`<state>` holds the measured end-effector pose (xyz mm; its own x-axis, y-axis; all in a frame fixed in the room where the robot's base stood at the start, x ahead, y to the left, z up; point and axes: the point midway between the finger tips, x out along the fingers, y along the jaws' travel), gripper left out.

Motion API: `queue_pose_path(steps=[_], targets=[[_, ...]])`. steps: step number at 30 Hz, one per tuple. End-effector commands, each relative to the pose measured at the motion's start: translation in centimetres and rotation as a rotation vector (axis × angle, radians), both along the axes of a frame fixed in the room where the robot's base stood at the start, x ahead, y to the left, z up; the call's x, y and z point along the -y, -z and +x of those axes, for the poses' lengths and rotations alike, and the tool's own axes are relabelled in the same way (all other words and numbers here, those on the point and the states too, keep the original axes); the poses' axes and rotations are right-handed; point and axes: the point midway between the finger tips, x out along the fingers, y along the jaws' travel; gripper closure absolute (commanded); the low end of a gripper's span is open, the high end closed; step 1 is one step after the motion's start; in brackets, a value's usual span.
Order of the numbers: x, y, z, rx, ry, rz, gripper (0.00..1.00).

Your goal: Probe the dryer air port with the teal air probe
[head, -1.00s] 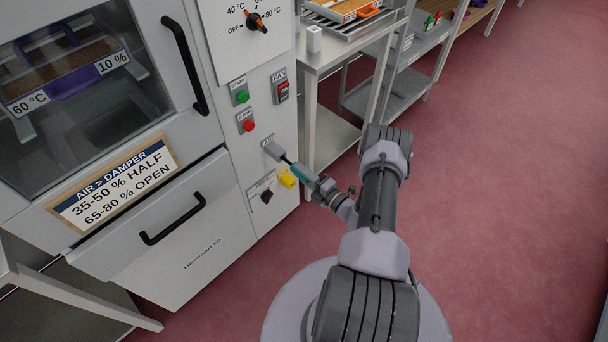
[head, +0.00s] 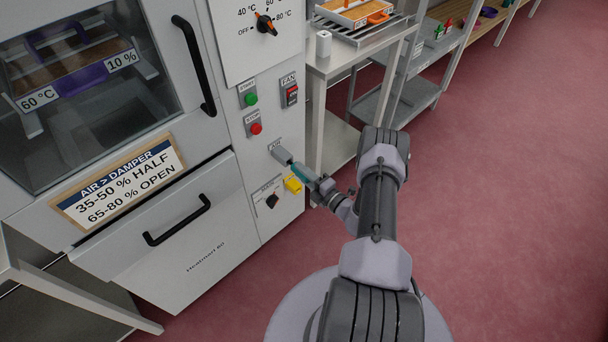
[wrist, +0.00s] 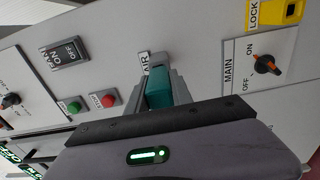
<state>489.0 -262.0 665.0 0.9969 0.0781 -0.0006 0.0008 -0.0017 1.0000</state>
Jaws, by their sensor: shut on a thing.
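The teal air probe (head: 300,172) is held in my gripper (head: 308,177), in front of the dryer's lower right panel. The probe's front end meets the grey air port (head: 282,155) below the red STOP button. Its dark stem no longer shows, and I cannot see how deep it sits. In the wrist view the teal probe (wrist: 158,88) lies between the closed fingers of my gripper (wrist: 160,92), in line with the port beside the AIR label (wrist: 144,62). The probe hides most of the port there.
A yellow LOCK piece (head: 292,184) and the MAIN knob (head: 271,201) sit just below the port. The green START (head: 250,99) and red STOP (head: 256,129) buttons are above it. A metal side table (head: 345,62) stands to the right. Floor to the right is clear.

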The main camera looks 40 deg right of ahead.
Motion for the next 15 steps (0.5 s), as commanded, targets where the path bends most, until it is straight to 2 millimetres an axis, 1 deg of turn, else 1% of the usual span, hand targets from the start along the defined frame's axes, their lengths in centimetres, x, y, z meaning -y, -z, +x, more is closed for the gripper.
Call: queue_pose_path(steps=[15], targets=[[-0.1, 0.1, 1.6, 0.000, -0.001, -0.001, 1.00]])
